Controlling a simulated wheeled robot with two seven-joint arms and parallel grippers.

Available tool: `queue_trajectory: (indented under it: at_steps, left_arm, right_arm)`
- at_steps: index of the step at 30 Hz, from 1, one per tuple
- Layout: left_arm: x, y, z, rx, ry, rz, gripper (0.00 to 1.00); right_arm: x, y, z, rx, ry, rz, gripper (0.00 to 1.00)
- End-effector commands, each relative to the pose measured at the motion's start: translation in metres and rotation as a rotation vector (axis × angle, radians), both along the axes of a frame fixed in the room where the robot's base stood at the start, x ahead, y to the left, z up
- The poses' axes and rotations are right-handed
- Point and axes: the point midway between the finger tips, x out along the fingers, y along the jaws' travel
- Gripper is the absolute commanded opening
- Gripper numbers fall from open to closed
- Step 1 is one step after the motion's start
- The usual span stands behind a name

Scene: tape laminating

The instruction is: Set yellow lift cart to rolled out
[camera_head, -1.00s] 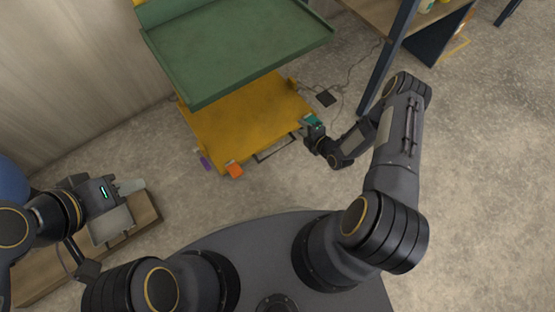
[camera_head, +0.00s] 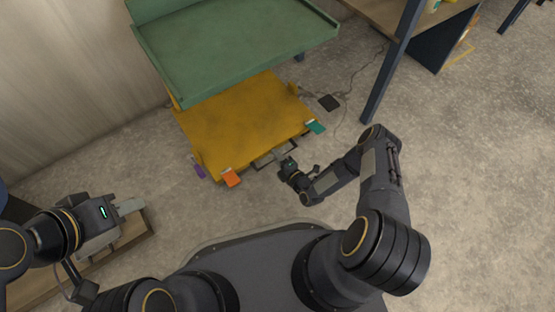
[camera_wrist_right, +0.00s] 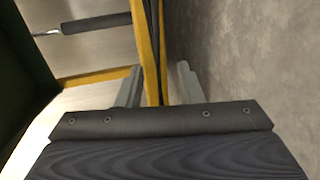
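The yellow lift cart (camera_head: 245,115) stands at the upper middle of the head view, against the wooden wall, with a green tray top (camera_head: 235,45) above its yellow base. Orange (camera_head: 231,178), purple (camera_head: 198,169) and teal (camera_head: 315,127) tabs show along its front edge. My right gripper (camera_head: 286,162) is at the front edge, left of the teal tab. In the right wrist view its fingers (camera_wrist_right: 159,88) are apart, with a yellow and black bar (camera_wrist_right: 149,45) passing between them. My left gripper (camera_head: 130,207) is at the left, away from the cart; its finger gap is unclear.
A wooden board or low platform (camera_head: 130,236) lies under my left gripper. At the upper right stands a shelf with a dark blue post (camera_head: 390,65). A small black pad (camera_head: 329,102) and cables lie on the floor right of the cart.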

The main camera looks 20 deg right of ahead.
Motion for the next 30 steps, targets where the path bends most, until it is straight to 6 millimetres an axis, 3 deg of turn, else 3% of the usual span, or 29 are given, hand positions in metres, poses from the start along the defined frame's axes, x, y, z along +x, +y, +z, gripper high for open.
queue_trajectory:
  at_steps: [8,15,25,30]
  left_arm:
    - [0.000,0.000,0.000,0.000,0.000,0.000,0.36]
    - [0.000,0.000,0.000,0.000,0.000,0.000,0.36]
    - [0.000,0.000,0.001,0.000,0.000,0.000,0.36]
    - [0.000,0.000,0.008,0.000,0.000,0.000,0.36]
  right_arm:
    - [0.002,0.000,0.000,0.000,0.000,0.000,0.32]
    - [0.002,0.000,0.000,0.000,0.000,0.000,0.01]
    - [0.000,0.000,0.000,0.001,0.001,0.000,0.00]
    - [-0.016,-0.006,0.002,0.000,0.003,0.000,0.00]
